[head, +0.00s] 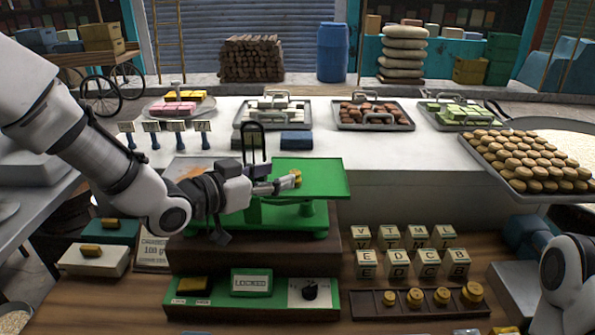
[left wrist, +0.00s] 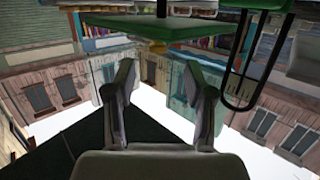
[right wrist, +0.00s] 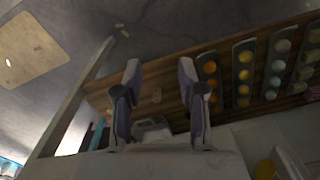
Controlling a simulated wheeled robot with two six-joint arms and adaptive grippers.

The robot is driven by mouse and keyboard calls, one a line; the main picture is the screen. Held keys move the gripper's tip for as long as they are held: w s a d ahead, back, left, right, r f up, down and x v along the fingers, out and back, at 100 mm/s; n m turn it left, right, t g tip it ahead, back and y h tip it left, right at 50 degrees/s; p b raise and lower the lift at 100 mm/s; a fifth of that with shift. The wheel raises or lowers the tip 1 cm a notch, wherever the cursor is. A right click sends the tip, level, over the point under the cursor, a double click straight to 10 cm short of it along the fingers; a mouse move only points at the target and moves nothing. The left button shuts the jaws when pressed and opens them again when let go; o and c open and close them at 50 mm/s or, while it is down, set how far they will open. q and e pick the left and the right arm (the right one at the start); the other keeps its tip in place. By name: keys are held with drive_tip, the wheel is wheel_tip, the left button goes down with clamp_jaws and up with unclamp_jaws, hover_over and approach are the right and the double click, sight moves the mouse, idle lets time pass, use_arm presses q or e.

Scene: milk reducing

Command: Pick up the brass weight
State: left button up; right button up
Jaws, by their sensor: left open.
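A small brass weight (head: 297,177) sits on the flat green pan (head: 325,180) of the balance scale. In the left wrist view, which is upside down, a brass shape (left wrist: 157,46) shows against the green pan (left wrist: 165,26), ahead of my fingers. My left gripper (head: 284,185) is at the weight's left side; in its wrist view it (left wrist: 157,72) is open with nothing between the fingers. Other brass weights (head: 442,296) stand in a row in a wooden holder. My right gripper (right wrist: 159,67) is open and empty; its fingers do not show in the head view.
Lettered blocks (head: 412,252) stand behind the wooden holder. A green panel with a "LOCKED" sign (head: 251,282) lies in front of the scale. Trays of sweets (head: 374,115) line the white counter. A large tray of biscuits (head: 528,160) is at the right.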

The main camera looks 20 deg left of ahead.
sight(293, 173)
use_arm(q)
drive_tip(key=p+x, duration=0.2)
drive_tip(key=x, duration=0.3)
drive_tip(key=shift+w+d+f, duration=0.2)
drive_tip(key=shift+d+f, duration=0.05)
drive_tip(key=shift+w+d+f, duration=0.1)
drive_tip(key=shift+w, duration=0.1)
drive_tip(key=shift+s, duration=0.15)
drive_tip(key=shift+c, duration=0.7)
clamp_jaws()
